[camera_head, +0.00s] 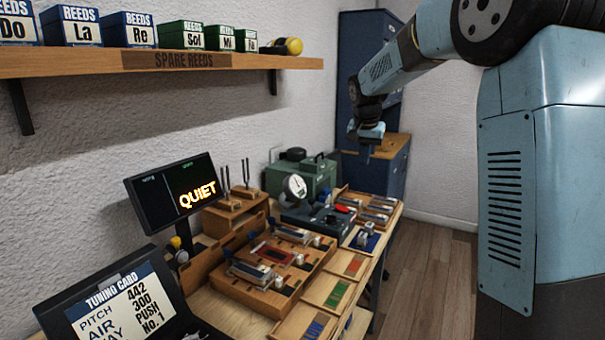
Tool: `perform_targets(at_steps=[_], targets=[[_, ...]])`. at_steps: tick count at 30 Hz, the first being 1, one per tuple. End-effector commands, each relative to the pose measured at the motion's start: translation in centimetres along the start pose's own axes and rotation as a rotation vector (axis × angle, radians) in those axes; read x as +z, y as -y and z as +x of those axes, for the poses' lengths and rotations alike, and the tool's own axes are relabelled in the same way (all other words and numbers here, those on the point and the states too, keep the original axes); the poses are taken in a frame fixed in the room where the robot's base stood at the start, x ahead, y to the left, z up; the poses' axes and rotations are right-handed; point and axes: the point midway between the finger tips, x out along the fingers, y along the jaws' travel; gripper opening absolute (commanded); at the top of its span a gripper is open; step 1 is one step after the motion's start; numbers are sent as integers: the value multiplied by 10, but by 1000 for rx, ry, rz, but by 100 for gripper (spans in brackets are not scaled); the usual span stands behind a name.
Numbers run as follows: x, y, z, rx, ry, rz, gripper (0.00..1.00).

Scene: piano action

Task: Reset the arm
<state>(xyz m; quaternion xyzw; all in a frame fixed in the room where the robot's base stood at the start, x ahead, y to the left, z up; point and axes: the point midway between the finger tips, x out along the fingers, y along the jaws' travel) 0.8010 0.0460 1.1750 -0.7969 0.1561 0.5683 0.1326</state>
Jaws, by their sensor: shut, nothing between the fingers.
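My gripper (369,150) hangs at the end of my arm, pointing down, right of the middle of the view. It is shut and empty. It is in the air in front of the blue cabinet (362,95), beyond the far end of the workbench, and touches nothing that I can see. My arm reaches in from the upper right, bent down at the wrist. The fingertips are small and dark in this view.
The workbench (225,318) holds wooden reed trays (262,295), a dial gauge (296,187), a green case (305,175), and a monitor (172,195) reading QUIET. A shelf (175,60) with reed boxes is on the left wall. Wood floor (425,275) is clear at right.

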Motion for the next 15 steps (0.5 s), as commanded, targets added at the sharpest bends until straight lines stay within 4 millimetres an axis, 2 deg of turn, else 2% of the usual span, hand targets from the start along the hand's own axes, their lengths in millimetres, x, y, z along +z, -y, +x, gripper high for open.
perform_targets(at_steps=[1,6,15], targets=[[10,-10,-15,-6,-8,-12,0],[45,-38,-51,-21,-24,-63,0],[114,-89,-98,-50,-53,-149,0]])
